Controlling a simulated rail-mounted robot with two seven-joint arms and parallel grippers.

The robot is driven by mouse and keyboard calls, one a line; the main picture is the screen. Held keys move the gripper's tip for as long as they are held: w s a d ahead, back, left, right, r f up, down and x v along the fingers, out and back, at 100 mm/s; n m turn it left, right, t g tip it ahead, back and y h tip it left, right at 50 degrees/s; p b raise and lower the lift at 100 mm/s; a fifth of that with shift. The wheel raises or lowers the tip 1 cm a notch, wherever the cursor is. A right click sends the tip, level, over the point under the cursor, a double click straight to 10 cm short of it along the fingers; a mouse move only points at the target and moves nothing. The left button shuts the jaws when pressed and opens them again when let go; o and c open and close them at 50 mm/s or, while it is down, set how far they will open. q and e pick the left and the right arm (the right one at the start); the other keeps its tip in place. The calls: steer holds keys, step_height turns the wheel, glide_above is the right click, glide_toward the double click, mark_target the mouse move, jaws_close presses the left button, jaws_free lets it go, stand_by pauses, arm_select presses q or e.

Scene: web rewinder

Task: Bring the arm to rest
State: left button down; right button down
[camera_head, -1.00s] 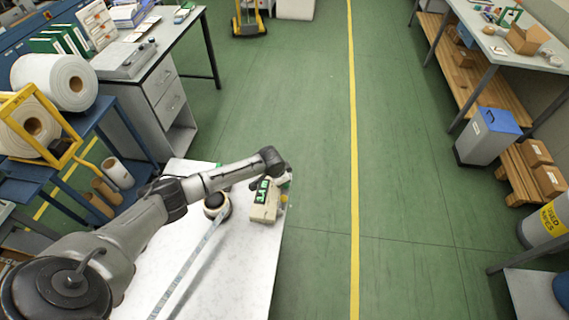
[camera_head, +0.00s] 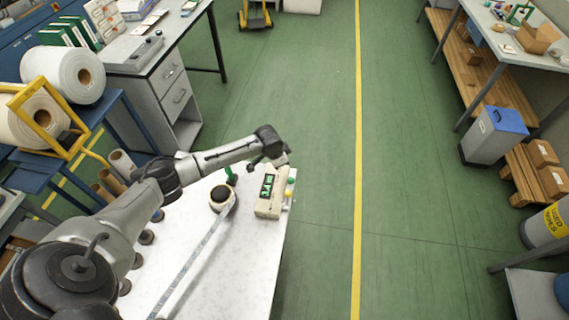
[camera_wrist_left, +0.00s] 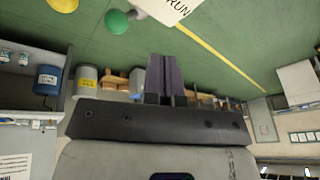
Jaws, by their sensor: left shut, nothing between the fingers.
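My left arm reaches in from the left over the white table (camera_head: 235,265) in the head view. Its wrist is bent above the far right end of the table, and the fingers are hard to make out there. In the left wrist view my left gripper (camera_wrist_left: 162,80) shows its dark fingers together and empty. A cream control box (camera_head: 267,208) with a green display stands on the table just below the wrist. A green button (camera_wrist_left: 116,20) and a white label reading RUN (camera_wrist_left: 172,8) show in the left wrist view. My right gripper is out of view.
A dark-topped round part (camera_head: 220,196) and a long rail (camera_head: 190,262) are on the table under and beside the arm. The green floor (camera_head: 315,150) to the right is open.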

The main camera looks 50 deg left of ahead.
arm_select(q)
steer(key=v, duration=0.6)
steer(key=shift+s, duration=0.2)
steer(key=shift+d+f, duration=0.1)
steer(key=shift+d, duration=0.05)
